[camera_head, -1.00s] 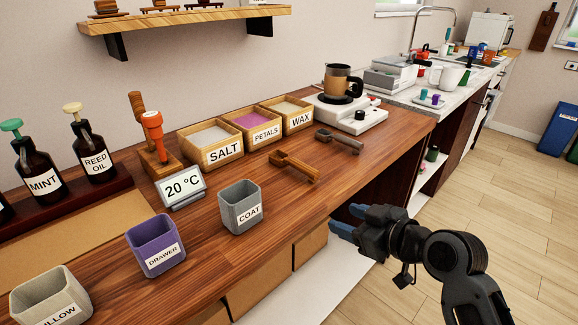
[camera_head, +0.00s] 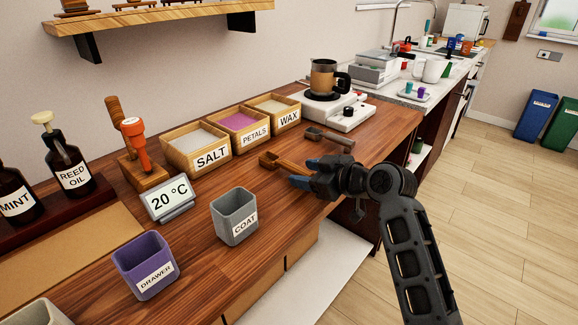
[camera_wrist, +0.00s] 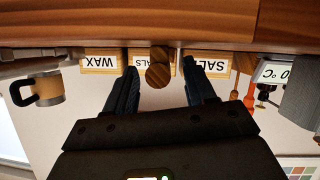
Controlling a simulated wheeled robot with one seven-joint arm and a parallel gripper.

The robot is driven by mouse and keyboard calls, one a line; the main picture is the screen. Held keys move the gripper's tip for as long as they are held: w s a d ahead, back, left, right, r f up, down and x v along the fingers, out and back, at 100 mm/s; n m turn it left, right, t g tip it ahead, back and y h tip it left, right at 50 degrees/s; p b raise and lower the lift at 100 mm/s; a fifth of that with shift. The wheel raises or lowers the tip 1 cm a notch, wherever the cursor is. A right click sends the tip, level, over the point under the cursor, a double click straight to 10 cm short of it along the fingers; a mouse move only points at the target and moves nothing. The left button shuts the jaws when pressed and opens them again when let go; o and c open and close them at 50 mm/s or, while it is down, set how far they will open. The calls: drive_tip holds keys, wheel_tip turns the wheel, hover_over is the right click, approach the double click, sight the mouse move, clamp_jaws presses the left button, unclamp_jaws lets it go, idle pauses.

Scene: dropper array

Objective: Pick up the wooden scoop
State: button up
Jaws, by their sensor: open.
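The wooden scoop (camera_head: 279,161) lies on the wooden counter in front of the petals and wax boxes in the head view. In the wrist view, which is upside down, the scoop's round end (camera_wrist: 159,75) shows between the two fingers. My gripper (camera_head: 304,173) is open, with blue fingers pointing at the scoop from the counter's front edge. It also shows in the wrist view (camera_wrist: 163,80), with a gap on both sides of the scoop. Part of the scoop is hidden by the fingers in the head view.
A grey scoop (camera_head: 329,138) lies just behind my gripper. The salt box (camera_head: 176,158), petals box (camera_head: 216,142) and wax box (camera_head: 297,106) stand behind. The grey coat cup (camera_head: 225,232) and temperature display (camera_head: 190,208) stand to the left. A hot plate (camera_head: 348,121) with a mug stands farther back.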

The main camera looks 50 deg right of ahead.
drive_tip(key=shift+w+f, duration=0.2)
drive_tip(key=shift+w, duration=0.25)
clamp_jaws()
